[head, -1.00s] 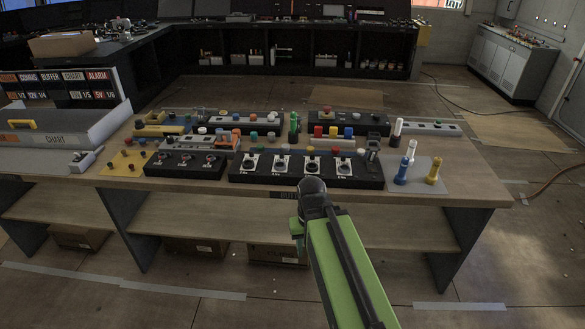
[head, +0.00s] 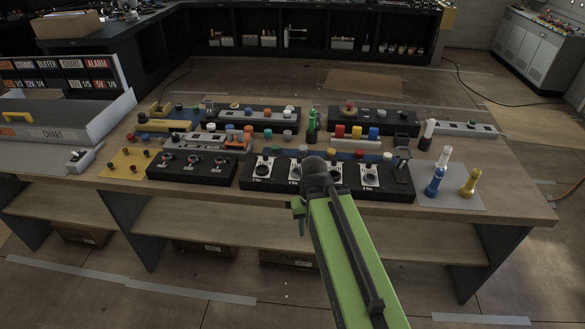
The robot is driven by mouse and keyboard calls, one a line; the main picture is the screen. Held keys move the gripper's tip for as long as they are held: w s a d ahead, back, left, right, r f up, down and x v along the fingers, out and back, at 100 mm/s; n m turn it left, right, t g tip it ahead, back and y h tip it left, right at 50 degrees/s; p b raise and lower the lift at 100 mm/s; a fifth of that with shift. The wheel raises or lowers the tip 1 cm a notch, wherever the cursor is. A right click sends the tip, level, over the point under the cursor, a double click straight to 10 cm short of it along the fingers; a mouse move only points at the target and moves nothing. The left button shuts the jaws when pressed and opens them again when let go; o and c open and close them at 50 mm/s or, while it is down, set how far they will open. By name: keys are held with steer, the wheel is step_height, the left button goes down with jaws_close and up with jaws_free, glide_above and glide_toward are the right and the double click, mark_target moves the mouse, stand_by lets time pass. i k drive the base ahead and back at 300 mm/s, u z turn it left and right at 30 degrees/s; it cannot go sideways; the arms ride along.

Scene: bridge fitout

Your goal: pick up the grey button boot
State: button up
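A small greyish cap (head: 287,134) stands near the middle of the bench, right of a blue cap (head: 268,133). It looks like the grey button boot, but it is too small to be sure. My gripper (head: 299,213) hangs at the near edge of the bench, mostly hidden by my green and black arm. Only a small teal-grey part of it shows, so I cannot tell whether it is open or shut. It is well apart from the greyish cap, on the near side of the black panels.
A black panel with round switches (head: 262,186) lies between my gripper and the cap. Blue (head: 433,188) and yellow (head: 470,183) pegs stand at the right. The bench's right front corner (head: 520,212) is bare.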

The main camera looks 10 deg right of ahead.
mark_target(302, 149)
steer(key=z, duration=0.3)
steer(key=k, duration=0.6)
steer(key=u, duration=1)
steer(key=i, duration=1.4)
steer(key=z, duration=0.05)
